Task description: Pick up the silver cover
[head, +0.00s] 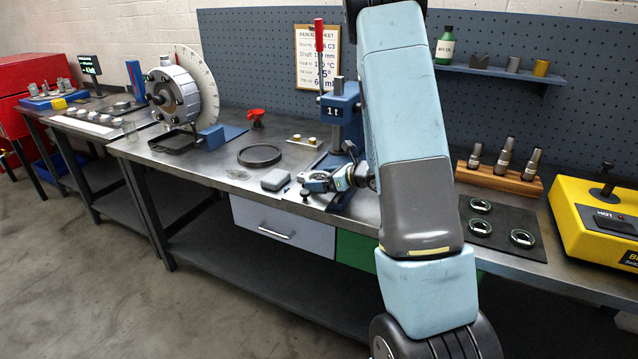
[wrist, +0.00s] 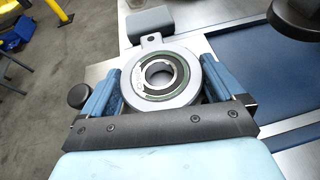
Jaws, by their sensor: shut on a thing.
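The silver cover (wrist: 160,101) is a round silver ring with a dark and green inner ring, a centre hole and a small holed tab at its far side. My gripper (wrist: 160,72) is shut on it, with one blue finger on each side. In the head view my gripper (head: 322,181) is near the front edge of the bench, in front of the press. The silver cover (head: 316,185) shows there only small and partly hidden by the gripper. I cannot tell whether it touches the bench.
A grey block (head: 275,180) lies just left of my gripper, and a dark round plate (head: 260,155) lies behind it. The blue press (head: 342,118) with a red handle stands close behind. A black mat (head: 505,238) with three round parts lies to the right.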

